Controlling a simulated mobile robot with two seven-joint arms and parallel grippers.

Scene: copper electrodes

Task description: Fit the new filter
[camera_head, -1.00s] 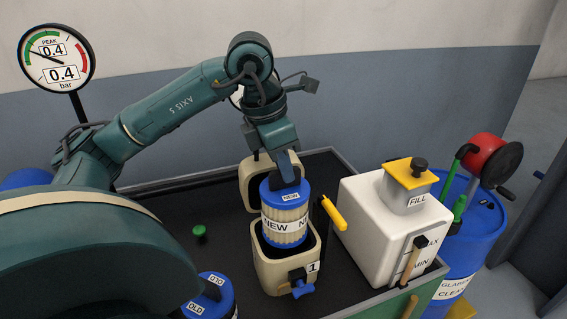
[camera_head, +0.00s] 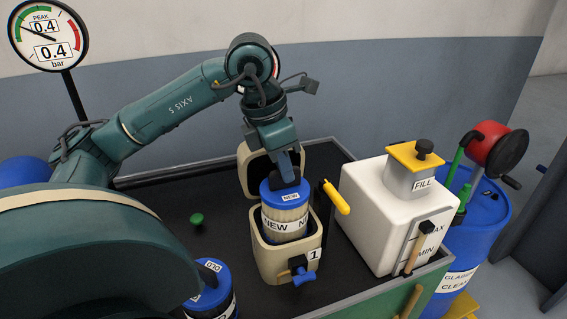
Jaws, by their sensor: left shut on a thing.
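The new filter (camera_head: 284,220) is a cream pleated cylinder with a blue cap, labelled NEW. My left gripper (camera_head: 286,176) is shut on its cap from above. The filter stands upright, its lower part inside the open cream housing (camera_head: 270,262) marked 1; its bottom is hidden by the housing wall. The housing's lid (camera_head: 247,172) stands open behind. The old filter (camera_head: 213,292), labelled OLD with a blue cap, is at the lower left, partly hidden by my arm. My right gripper is not in view.
A white tank (camera_head: 385,220) labelled FILL stands right of the housing, with a yellow handle (camera_head: 336,197) between them. A green knob (camera_head: 197,219) sits on the dark bench left. A pressure gauge (camera_head: 47,35) reads 0.4 bar. A blue drum (camera_head: 480,225) stands at the right.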

